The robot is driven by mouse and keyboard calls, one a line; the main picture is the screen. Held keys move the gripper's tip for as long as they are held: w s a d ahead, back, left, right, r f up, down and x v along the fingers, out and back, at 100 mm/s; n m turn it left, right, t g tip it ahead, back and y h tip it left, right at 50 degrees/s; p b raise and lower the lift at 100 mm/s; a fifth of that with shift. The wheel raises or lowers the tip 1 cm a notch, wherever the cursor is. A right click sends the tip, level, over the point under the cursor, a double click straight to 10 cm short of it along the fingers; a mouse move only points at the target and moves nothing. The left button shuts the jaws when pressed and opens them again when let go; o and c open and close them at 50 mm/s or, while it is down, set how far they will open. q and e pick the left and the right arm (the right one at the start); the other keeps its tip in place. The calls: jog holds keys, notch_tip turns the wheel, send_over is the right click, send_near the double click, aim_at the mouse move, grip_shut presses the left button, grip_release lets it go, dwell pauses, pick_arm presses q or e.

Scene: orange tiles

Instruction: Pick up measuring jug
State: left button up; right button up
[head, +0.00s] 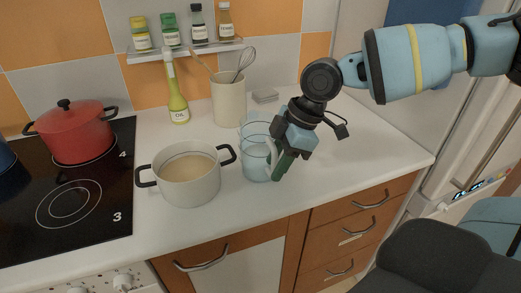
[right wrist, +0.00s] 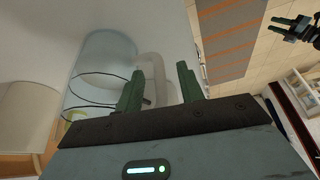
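The measuring jug (head: 254,163) is clear bluish glass with a pale handle. It stands upright on the white counter, right of the cream pot. My right gripper (head: 283,166) is at the jug's handle side. In the right wrist view the jug (right wrist: 105,58) is at the left, and its handle (right wrist: 152,68) lies between the two spread green fingers of my right gripper (right wrist: 160,88). I see no clear contact. My left gripper (right wrist: 283,27) shows small at the upper right of the right wrist view, its green fingers apart. It is outside the head view.
The cream pot (head: 187,181) with black handles stands close left of the jug. Behind are a utensil holder (head: 229,103), an oil bottle (head: 177,95) and a spice shelf (head: 185,52). A red pot (head: 76,135) is on the hob. Counter at right is clear.

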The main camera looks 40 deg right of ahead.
grip_shut()
jog(key=shift+w+r, duration=0.1)
jog(key=shift+r, duration=0.1)
dwell(0.3)
notch_tip(320, 180, up, 18)
jog(key=shift+p, duration=0.35)
jog(key=shift+f, duration=0.15)
